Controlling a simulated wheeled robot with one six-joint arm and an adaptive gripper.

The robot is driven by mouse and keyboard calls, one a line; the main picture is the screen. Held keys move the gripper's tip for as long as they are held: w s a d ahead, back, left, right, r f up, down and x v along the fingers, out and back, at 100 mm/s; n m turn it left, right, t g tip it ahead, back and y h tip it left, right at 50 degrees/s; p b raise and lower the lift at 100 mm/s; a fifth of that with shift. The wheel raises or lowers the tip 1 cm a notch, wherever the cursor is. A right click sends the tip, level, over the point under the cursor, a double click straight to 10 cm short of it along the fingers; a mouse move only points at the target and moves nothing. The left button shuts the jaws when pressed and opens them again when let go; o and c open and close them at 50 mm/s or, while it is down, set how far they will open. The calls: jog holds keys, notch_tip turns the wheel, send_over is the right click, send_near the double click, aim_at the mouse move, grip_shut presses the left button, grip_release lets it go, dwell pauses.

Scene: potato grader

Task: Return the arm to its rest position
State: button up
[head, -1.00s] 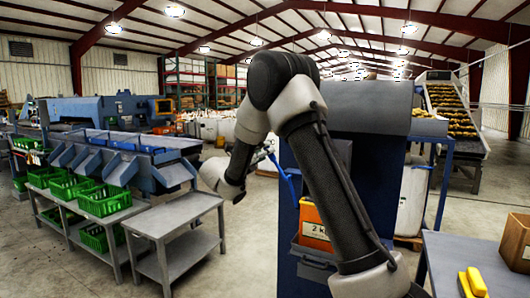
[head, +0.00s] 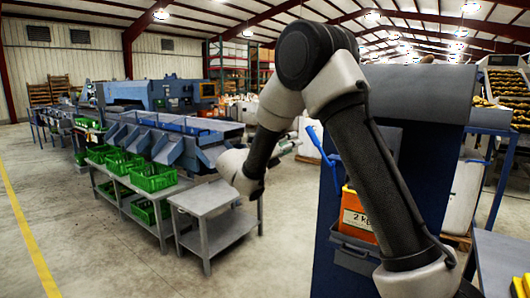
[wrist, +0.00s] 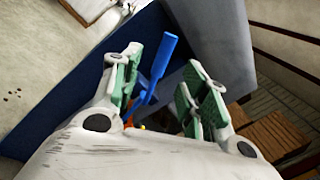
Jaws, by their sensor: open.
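My arm (head: 372,170) is raised and bent at the elbow, with its forearm hanging down to the left. My gripper (head: 290,146) is small and partly hidden behind the wrist in the head view, left of the blue machine cabinet (head: 335,180). In the wrist view my gripper (wrist: 164,62) shows two fingers with green pads, spread apart with nothing held between them. A blue lever (wrist: 160,62) shows beyond the gap between the fingers; it also appears in the head view (head: 318,145).
An orange bin (head: 356,212) sits in a holder on the cabinet front. A grey metal table (head: 205,198) stands left of my wrist. Green crates (head: 153,178) line the shelf below the blue grader (head: 170,130). Open floor lies at the left.

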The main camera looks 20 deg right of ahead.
jog(key=s+d+f+m+g+y, duration=0.3)
jog(key=s+d+f+m+g, duration=0.15)
jog(key=s+m, duration=0.35)
jog(key=s+d+f+m+g+y, duration=0.25)
jog(key=s+f+m+g, duration=0.25)
jog(key=s+m, duration=0.25)
jog(key=s+a+r+m+t+y, duration=0.1)
jog(key=s+r+m+t+y, duration=0.1)
jog(key=s+m+y, duration=0.3)
jog(key=s+a+r+m+t+y, duration=0.1)
jog(key=s+r+m+y, duration=0.3)
jog(key=s+m, duration=0.7)
jog(key=s+t+y, duration=0.1)
jog(key=s+y, duration=0.1)
jog(key=s, duration=0.7)
